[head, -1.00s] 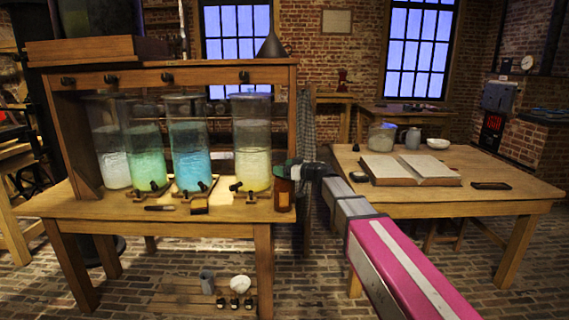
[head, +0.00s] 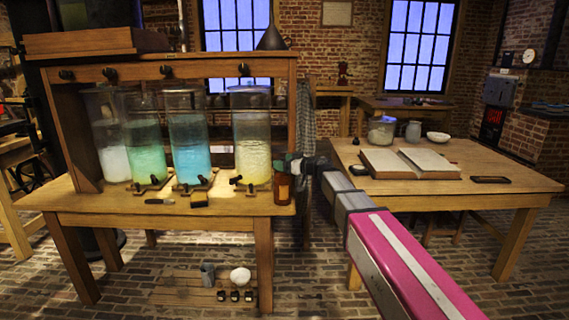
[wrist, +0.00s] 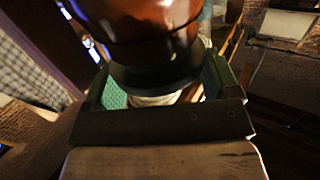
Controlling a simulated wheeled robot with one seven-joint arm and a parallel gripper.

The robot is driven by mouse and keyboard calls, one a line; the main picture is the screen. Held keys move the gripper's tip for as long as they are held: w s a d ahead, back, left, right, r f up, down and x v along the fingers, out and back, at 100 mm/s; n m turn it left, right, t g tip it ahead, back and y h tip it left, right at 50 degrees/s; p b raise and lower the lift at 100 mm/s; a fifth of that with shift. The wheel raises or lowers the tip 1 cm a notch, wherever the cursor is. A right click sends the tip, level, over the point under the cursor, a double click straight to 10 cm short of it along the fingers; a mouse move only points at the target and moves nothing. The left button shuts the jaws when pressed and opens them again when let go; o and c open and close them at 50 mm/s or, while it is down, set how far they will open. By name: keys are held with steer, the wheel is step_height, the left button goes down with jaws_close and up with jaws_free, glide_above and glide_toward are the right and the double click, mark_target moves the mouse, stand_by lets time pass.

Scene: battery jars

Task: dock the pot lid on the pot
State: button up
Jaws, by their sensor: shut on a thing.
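My gripper (head: 294,166) is at the right end of the jar table and shut on an amber bottle (head: 283,188). In the wrist view the glossy bottle (wrist: 150,25) fills the upper middle. Its dark collar and a pale part show between the green finger pads (wrist: 165,95). The bottle hangs upright below the gripper in the head view; I cannot tell if its base touches the table. No pot or pot lid can be identified for certain. A grey pot-like vessel (head: 413,132) stands on the right table, between a glass jar (head: 381,133) and a white bowl (head: 437,137).
Several tall jars of coloured liquid (head: 190,145) with taps stand in a wooden frame on the jar table (head: 110,208). An open book (head: 408,162) and a dark flat object (head: 490,180) lie on the right table. A lower shelf (head: 180,292) holds small items.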

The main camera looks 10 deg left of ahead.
steer(key=shift+f, duration=0.6)
stand_by(0.6)
steer(key=o, duration=0.6)
steer(key=shift+d, duration=0.1)
steer(key=v, duration=1)
steer(key=shift+s+d, duration=0.2)
steer(key=shift+d, duration=0.15)
steer(key=shift+d, duration=0.1)
stand_by(0.3)
